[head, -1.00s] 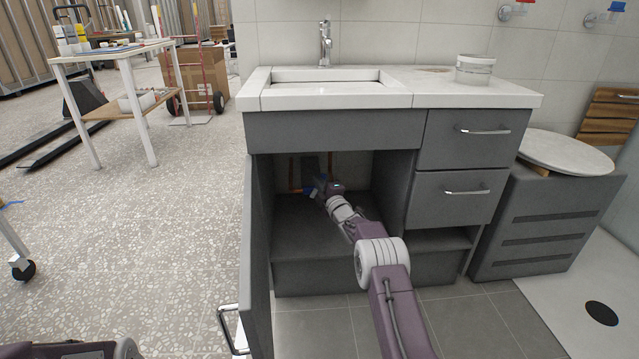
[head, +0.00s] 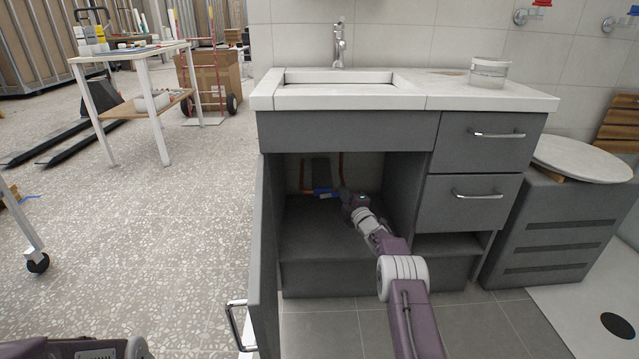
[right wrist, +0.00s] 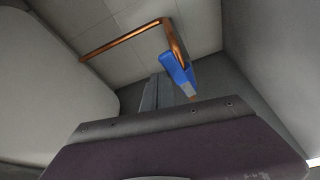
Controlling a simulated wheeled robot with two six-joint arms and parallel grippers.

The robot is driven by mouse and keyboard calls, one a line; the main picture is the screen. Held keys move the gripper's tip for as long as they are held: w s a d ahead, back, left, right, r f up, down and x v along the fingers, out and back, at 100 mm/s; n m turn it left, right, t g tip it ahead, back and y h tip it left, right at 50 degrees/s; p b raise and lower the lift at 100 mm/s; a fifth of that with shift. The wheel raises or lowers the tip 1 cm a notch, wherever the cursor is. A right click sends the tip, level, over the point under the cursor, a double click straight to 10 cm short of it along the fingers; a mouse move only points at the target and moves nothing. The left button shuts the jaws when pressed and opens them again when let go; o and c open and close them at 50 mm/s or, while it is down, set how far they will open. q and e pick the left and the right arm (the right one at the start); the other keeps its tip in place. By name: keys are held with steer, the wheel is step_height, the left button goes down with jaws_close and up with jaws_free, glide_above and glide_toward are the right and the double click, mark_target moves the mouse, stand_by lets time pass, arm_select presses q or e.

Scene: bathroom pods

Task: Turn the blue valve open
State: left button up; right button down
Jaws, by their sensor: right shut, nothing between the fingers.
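The blue valve handle (head: 324,193) is on copper pipework at the back of the open cabinet under the sink. In the right wrist view the handle (right wrist: 178,73) slants down from the bend of the copper pipe (right wrist: 130,38). My right gripper (head: 346,195) reaches into the cabinet, just right of the handle in the head view. In the right wrist view its grey fingers (right wrist: 158,92) are together and empty, close beside the handle on its left. I cannot tell whether they touch it. My left gripper is not in view.
The cabinet door (head: 264,255) stands open on the left. The right inner wall (head: 396,172) and cabinet floor (head: 315,235) bound the space around my arm. Drawers (head: 482,140) are to the right; a white table (head: 130,52) stands on open floor at far left.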

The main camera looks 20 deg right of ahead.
steer(key=shift+s+d+f+m+b, duration=0.1)
steer(key=shift+d+f+m+b, duration=0.2)
steer(key=shift+f+m+b, duration=0.4)
steer(key=shift+f, duration=0.35)
steer(key=shift+r, duration=0.1)
